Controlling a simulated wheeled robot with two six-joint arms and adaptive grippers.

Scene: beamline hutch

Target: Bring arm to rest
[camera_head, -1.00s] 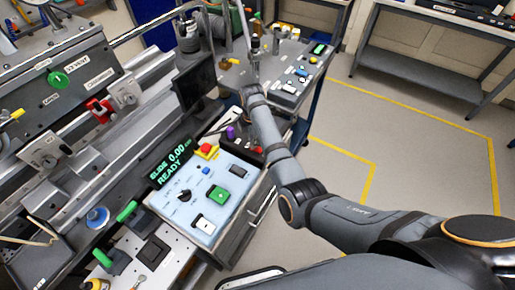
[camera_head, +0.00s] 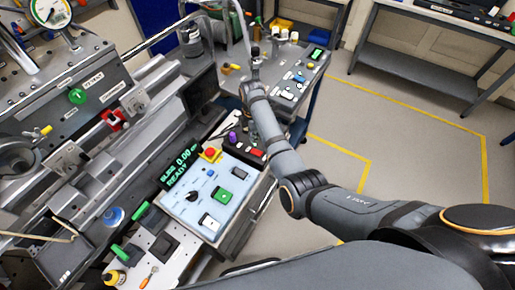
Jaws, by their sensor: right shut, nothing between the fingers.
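My right arm comes in from the lower right and reaches up and away over the floor beside the control bench. My left gripper and arm do not show.
A control box (camera_head: 212,190) with coloured buttons and a green READY display (camera_head: 180,163) stands left of my arm. A slide rail and bench fill the left. Yellow-lined floor (camera_head: 420,150) on the right is clear. A grey table (camera_head: 430,70) stands at the back right.

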